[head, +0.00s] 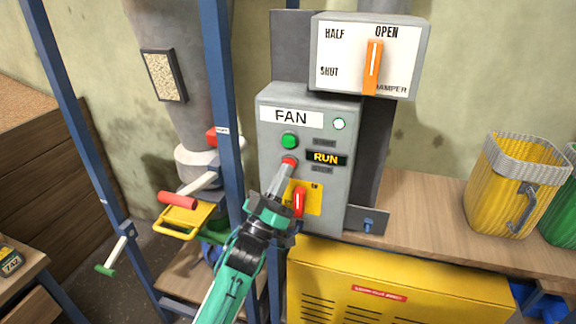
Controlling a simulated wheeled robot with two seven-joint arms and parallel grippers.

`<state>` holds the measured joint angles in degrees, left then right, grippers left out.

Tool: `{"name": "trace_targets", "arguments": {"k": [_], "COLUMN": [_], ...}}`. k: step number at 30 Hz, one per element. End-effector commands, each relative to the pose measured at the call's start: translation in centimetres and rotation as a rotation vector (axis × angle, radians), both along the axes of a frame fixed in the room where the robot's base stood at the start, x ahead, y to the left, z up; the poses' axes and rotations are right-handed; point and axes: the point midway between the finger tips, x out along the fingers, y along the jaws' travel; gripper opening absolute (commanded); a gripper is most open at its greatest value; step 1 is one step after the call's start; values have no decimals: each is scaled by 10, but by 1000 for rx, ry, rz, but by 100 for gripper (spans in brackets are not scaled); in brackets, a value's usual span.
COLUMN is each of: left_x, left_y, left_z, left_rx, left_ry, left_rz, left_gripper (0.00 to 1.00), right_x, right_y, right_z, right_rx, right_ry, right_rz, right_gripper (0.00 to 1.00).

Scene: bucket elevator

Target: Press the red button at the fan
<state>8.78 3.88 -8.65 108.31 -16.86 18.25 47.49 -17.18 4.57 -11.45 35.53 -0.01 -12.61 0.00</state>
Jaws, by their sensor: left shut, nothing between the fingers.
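The grey fan box (335,206) is labelled FAN. It has a green button (290,141) at the upper left and a red button (290,160) below it. A round lamp (339,124) glows pale, and a sign (326,158) reads RUN. My left gripper (287,166) is shut and empty, its fingertips at the lower edge of the red button. They cover part of it; I cannot tell whether they touch. A red switch handle (299,203) on a yellow plate is just right of the gripper. My right gripper is not in view.
A damper box (325,52) with an orange lever (373,66) is above the fan box. Blue posts (222,90) stand to its left. A yellow bucket (508,190) stands on the wooden bench (425,215) at right. A yellow machine (400,285) is below.

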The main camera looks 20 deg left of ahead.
Motion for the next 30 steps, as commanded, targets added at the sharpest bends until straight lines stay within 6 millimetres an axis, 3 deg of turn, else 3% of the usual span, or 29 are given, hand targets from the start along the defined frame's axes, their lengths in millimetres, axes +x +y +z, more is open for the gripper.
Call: {"name": "trace_targets", "arguments": {"k": [20, 30], "left_x": [4, -12], "left_y": [0, 0], "left_z": [1, 0], "left_rx": [1, 0], "left_ry": [0, 0], "left_rz": [1, 0], "left_gripper": [0, 0], "right_x": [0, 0], "right_y": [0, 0], "right_z": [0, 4], "right_rx": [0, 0], "right_ry": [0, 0], "right_rz": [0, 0], "right_gripper": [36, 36]}}
